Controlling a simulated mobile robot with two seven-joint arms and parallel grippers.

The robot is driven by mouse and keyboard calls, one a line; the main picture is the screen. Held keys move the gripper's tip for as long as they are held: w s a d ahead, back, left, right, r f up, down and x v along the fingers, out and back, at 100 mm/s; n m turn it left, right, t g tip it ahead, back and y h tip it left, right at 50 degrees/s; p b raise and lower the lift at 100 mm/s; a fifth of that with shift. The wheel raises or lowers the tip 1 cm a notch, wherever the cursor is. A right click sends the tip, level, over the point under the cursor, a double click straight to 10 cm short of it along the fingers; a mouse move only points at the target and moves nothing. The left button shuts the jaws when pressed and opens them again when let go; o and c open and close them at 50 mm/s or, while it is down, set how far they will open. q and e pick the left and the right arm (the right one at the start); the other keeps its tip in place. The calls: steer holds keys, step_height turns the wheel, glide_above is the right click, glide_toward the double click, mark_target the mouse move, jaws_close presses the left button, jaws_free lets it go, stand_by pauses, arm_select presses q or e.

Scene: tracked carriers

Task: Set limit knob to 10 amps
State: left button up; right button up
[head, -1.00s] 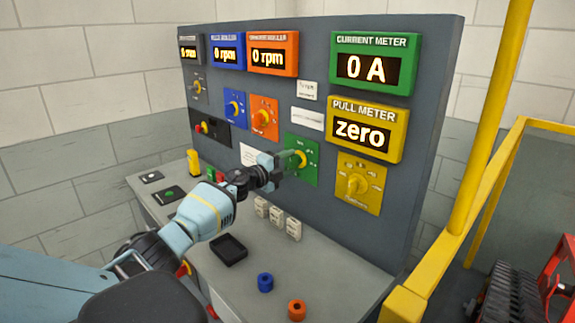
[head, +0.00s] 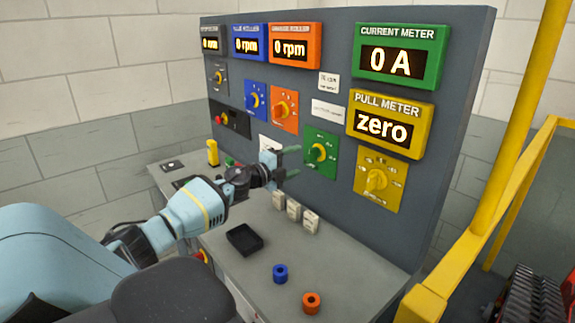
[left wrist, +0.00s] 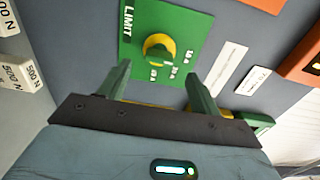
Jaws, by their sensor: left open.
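The limit knob (head: 318,153) sits on a green plate (head: 321,165) on the upright grey panel. In the left wrist view the knob (left wrist: 158,50) is yellow with a green centre, on the green plate (left wrist: 196,20) marked LIMIT with amp marks beside the knob. Which mark it points to I cannot tell. My left gripper (head: 293,162) is open and empty, just left of the knob and apart from it. In the left wrist view its two fingers (left wrist: 160,85) stand spread below the knob. The current meter (head: 400,60) reads 0 A. My right gripper is not in view.
A yellow plate with a knob (head: 376,181) is right of the limit plate; blue (head: 254,101) and orange (head: 283,105) knobs are up left. White blocks (head: 294,208), a black tray (head: 244,239), and blue (head: 280,273) and orange (head: 311,302) rings are on the bench.

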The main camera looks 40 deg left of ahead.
arm_select(q)
steer(key=shift+s, duration=1.05)
